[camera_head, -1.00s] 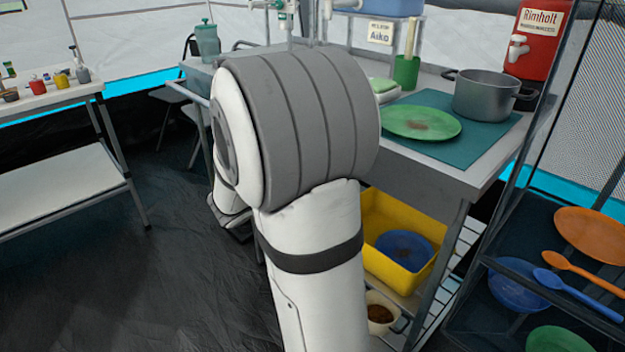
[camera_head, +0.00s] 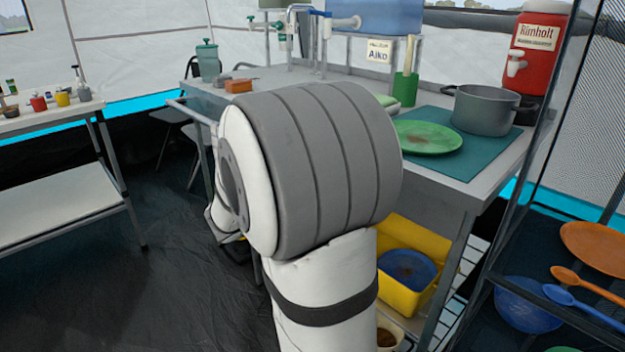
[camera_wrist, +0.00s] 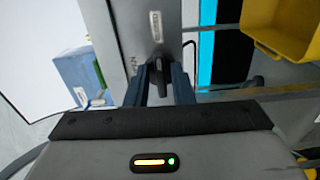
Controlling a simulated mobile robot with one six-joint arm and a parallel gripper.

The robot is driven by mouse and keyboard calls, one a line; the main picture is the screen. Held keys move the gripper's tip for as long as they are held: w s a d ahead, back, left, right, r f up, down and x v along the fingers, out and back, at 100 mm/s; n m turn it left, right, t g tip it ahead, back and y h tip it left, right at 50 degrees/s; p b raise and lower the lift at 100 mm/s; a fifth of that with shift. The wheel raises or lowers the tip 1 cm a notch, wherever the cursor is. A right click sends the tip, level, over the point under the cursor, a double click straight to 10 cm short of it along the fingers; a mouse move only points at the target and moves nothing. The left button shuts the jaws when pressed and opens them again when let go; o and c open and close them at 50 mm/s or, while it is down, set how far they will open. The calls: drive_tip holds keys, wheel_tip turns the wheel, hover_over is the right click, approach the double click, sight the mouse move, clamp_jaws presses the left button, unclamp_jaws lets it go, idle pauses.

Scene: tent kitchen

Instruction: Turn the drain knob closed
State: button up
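In the wrist view a small dark knob (camera_wrist: 158,60) sits on a grey panel, below a white label (camera_wrist: 156,26). I take it to be the drain knob; its exact turn position is too small to tell. My gripper (camera_wrist: 160,73) shows as two blue-grey fingers, apart, pointing at the panel. The knob lies in line with the gap between the fingertips. I cannot tell whether they touch it. In the head view my arm hides the gripper and the knob.
The counter (camera_head: 485,178) holds a green plate (camera_head: 427,137), a grey pot (camera_head: 486,109) and an orange sponge (camera_head: 238,86). A yellow tub (camera_head: 407,297) stands below; it also shows in the wrist view (camera_wrist: 262,42). A mesh rack stands right; dark floor is free left.

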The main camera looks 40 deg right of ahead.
drive_tip(key=shift+o, duration=1)
drive_tip(key=a+p, duration=0.2)
drive_tip(key=a, duration=0.6)
drive_tip(key=shift+s, duration=0.3)
drive_tip(key=shift+d, duration=0.1)
